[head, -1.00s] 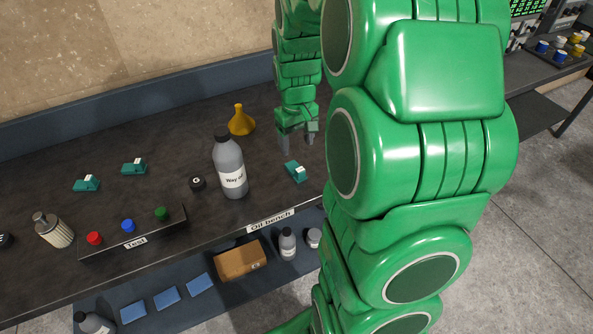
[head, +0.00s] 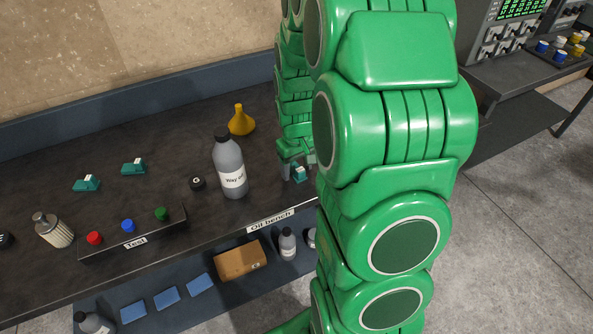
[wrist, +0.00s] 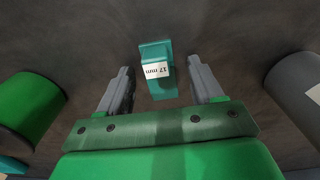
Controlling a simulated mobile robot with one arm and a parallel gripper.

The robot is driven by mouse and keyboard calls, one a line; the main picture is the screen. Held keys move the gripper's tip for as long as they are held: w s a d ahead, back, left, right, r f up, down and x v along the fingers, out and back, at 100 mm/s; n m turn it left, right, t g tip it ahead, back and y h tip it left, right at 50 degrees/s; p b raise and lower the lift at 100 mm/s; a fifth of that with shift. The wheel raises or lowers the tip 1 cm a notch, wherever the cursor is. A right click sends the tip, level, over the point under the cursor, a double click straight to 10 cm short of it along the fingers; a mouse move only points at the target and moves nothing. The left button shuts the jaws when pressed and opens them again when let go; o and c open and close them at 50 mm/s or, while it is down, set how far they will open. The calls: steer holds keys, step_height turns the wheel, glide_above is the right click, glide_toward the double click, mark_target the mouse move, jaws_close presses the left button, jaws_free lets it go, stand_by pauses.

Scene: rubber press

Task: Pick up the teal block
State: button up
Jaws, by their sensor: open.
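One teal block (head: 299,174) lies right of the grey bottle, close to my gripper (head: 298,168). In the wrist view this teal block (wrist: 158,82), labelled "17 mm", lies between the two open fingers of my gripper (wrist: 160,84), with a gap on each side. Two other teal blocks, one at the left (head: 87,183) and one at the back left (head: 133,166), stand apart from it.
The grey "Way oil" bottle (head: 229,168) stands just left of my gripper. A yellow funnel (head: 241,121) is behind it, and a small black weight (head: 197,183) is to its left. A test box (head: 135,238) with coloured buttons sits at the front edge.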

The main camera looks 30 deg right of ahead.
jaws_close()
stand_by(0.4)
steer(key=shift+w+r, duration=0.1)
steer(key=shift+r, duration=0.5)
steer(key=s+a+r, duration=0.3)
steer(key=s+r, duration=0.8)
steer(key=s, duration=0.2)
steer(key=shift+s+r, duration=0.35)
